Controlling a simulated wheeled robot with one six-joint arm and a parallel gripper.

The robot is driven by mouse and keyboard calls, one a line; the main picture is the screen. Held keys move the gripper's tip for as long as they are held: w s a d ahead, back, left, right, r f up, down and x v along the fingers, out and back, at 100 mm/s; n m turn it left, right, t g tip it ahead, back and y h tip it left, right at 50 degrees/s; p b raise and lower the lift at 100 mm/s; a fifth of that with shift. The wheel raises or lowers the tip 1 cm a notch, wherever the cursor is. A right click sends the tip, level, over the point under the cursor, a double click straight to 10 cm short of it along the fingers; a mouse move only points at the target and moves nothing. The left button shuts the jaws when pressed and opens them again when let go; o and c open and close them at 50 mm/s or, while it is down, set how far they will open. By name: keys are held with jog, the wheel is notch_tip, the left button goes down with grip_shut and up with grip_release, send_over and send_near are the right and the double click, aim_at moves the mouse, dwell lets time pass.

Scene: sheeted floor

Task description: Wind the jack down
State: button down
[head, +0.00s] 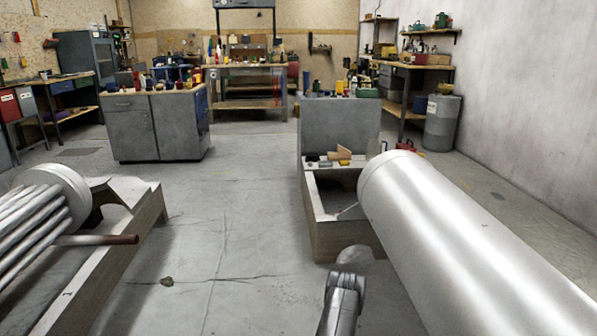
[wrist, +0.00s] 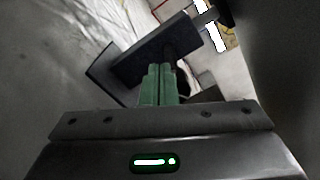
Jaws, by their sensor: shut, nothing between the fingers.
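In the wrist view my gripper (wrist: 160,70) has its green fingers together and empty, pointing up the picture. Just beyond the fingertips is a dark grey block (wrist: 155,48) with a flat dark plate (wrist: 112,78) beside it at the left. These may be part of the jack, but I cannot tell. The fingertips overlap the block in the picture; whether they touch it is unclear. No crank or jack can be made out for sure in the head view, where only part of my arm shows and the gripper is hidden.
A big silver cylinder (head: 470,240) fills the right, beside a wooden frame (head: 345,245). Silver pipes (head: 35,225) and another wooden frame (head: 120,250) stand at the left. Clear floor (head: 235,220) lies between. A grey cabinet (head: 155,125) stands farther back. Pale sheeting (wrist: 90,22) shows in the wrist view.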

jog(key=a, duration=0.6)
jog(key=shift+r, duration=0.1)
